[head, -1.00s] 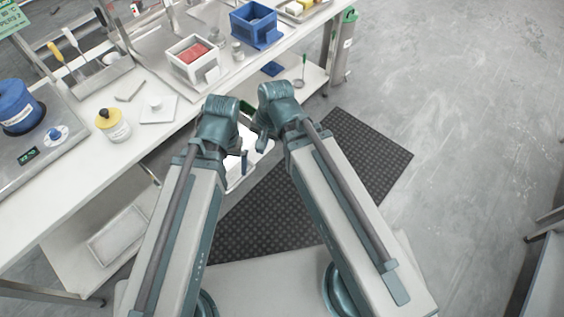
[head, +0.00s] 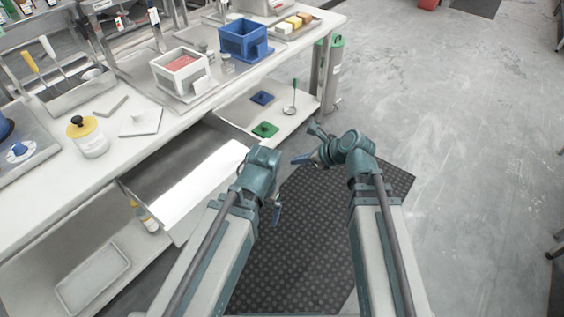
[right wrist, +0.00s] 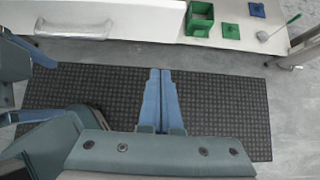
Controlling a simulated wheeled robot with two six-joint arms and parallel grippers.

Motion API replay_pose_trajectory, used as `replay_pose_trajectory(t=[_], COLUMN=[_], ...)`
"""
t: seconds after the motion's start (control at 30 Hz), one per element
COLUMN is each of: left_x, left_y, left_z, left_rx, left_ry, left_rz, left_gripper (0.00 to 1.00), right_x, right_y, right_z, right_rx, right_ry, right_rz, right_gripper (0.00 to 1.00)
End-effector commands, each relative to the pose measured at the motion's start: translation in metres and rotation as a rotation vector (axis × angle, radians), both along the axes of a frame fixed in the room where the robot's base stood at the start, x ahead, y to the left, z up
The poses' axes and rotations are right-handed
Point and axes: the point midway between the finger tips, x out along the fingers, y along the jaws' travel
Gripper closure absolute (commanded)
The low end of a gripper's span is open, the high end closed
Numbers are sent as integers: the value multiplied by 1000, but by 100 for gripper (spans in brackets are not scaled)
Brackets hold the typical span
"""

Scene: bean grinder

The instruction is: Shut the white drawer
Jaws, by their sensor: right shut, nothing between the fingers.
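The white drawer (head: 196,197) is pulled out from under the worktable, and its grey inside shows from above in the head view. In the right wrist view its white front with a bar handle (right wrist: 75,29) is at the upper left. My right gripper (head: 299,160) is to the right of the drawer, apart from it; in the right wrist view its blue fingers (right wrist: 160,78) are together and empty over the dark mat. My left gripper (head: 277,216) hangs just right of the drawer front; its jaw opening is hidden, and any contact is unclear.
A lower shelf holds a green container (right wrist: 199,18), a green lid (head: 265,130), a blue lid (head: 262,98) and a ladle (head: 291,108). The worktable top carries a white bin (head: 180,73) and a blue bin (head: 243,40). A black floor mat (head: 310,240) lies below my arms.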

Motion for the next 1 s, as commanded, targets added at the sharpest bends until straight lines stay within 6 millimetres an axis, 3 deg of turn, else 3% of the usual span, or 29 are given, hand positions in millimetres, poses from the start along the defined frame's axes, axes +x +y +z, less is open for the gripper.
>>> replay_pose_trajectory(t=[0.57,0.6,0.73,1.0], left_x=[0,0,0,0], left_y=[0,0,0,0], left_z=[-77,-69,-68,-68], left_rx=[0,0,0,0], left_ry=[0,0,0,0], left_rz=[0,0,0,0], left_gripper=[0,0,0,0], right_x=[45,50,60,66], right_y=[57,63,76,85], right_z=[-77,-69,-69,-69], right_rx=[-3,-3,-3,-3], right_ry=[-1,0,0,-1], right_rz=[4,5,5,3], right_gripper=[100,100,100,100])
